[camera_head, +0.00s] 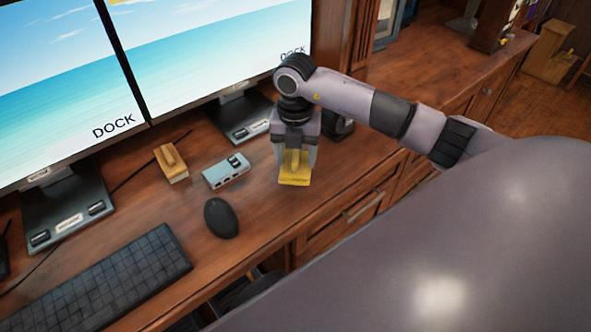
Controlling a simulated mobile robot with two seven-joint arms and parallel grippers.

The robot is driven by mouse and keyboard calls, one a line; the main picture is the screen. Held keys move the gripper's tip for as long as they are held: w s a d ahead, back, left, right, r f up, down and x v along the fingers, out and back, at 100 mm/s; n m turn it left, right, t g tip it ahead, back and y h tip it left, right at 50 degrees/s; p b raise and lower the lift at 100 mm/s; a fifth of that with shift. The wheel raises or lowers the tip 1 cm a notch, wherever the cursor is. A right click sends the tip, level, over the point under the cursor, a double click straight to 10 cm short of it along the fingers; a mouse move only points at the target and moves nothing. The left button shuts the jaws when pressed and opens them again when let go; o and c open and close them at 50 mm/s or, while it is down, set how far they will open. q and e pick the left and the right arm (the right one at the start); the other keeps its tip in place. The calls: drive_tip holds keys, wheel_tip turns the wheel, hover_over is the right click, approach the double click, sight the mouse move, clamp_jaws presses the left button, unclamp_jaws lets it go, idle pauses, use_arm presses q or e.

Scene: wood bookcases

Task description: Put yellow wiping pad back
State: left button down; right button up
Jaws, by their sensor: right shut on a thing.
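The yellow wiping pad (294,180) is in the jaws of my right gripper (295,158), which points down over the desk. The pad is low, near the desk's front edge; I cannot tell whether it touches the wood. A wooden block with a raised grip and a yellowish edge (171,163) stands on the desk to the left, apart from the gripper. My left gripper is not in view.
A grey dock box (226,171) lies just left of the gripper. A black mouse (221,218) and a dark keyboard (99,281) lie nearer the front. Two monitors (215,50) stand behind on stands. The wooden desk (352,178) is clear to the gripper's right.

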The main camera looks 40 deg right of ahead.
sight(295, 172)
drive_tip(key=shift+f, duration=2.75)
drive_tip(key=o, duration=0.9)
drive_tip(key=shift+o, duration=0.2)
wheel_tip(295, 172, up, 12)
drive_tip(key=shift+r+b, duration=0.1)
drive_tip(key=shift+b, duration=0.2)
drive_tip(key=shift+a, duration=0.15)
